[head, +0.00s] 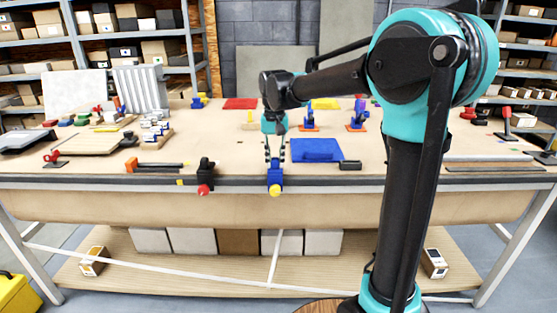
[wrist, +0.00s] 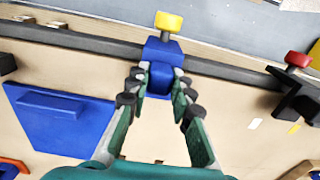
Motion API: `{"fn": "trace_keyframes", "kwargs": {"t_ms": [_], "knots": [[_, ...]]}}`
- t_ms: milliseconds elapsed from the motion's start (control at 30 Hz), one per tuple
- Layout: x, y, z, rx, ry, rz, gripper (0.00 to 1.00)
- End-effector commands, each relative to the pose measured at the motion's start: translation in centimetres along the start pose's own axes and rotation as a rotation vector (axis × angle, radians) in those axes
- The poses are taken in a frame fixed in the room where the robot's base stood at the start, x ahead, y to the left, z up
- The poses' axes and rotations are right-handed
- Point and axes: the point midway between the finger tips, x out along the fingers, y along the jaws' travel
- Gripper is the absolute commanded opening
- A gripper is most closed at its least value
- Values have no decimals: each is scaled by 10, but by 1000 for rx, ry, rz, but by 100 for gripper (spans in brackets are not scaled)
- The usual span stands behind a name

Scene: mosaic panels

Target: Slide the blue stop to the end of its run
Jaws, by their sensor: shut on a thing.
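The blue stop (head: 275,176) sits on the dark rail (head: 235,181) along the table's front edge, with a yellow knob (head: 275,191) at its front. In the wrist view the blue stop (wrist: 160,72) lies between the fingertips, its yellow knob (wrist: 168,22) beyond them. My gripper (head: 275,154) reaches down to the stop from above. In the wrist view my gripper (wrist: 160,92) is shut on the stop, one finger on each side. A black stop with a red knob (head: 204,178) is on the same rail to the left. The rail's ends are not clear behind my arm.
A blue panel (head: 316,150) lies just behind the rail, right of the stop, with a small dark block (head: 350,165) beside it. An orange and black tool (head: 155,167) lies to the left. The rail between the two stops looks clear.

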Motion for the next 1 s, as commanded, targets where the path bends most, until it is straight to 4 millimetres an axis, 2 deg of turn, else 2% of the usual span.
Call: {"fn": "trace_keyframes", "kwargs": {"t_ms": [100, 133, 300, 667, 767, 1000], "knots": [[-1, -4, 0, -4, 1, -9, 0], [-1, -5, 0, -4, 1, -10, 23], [0, -4, 0, -3, 2, -8, 43], [-4, -2, 0, -2, 1, -6, 43], [-14, -2, 0, -2, 1, -5, 43], [-61, -2, 0, -3, 1, -6, 43]]}}
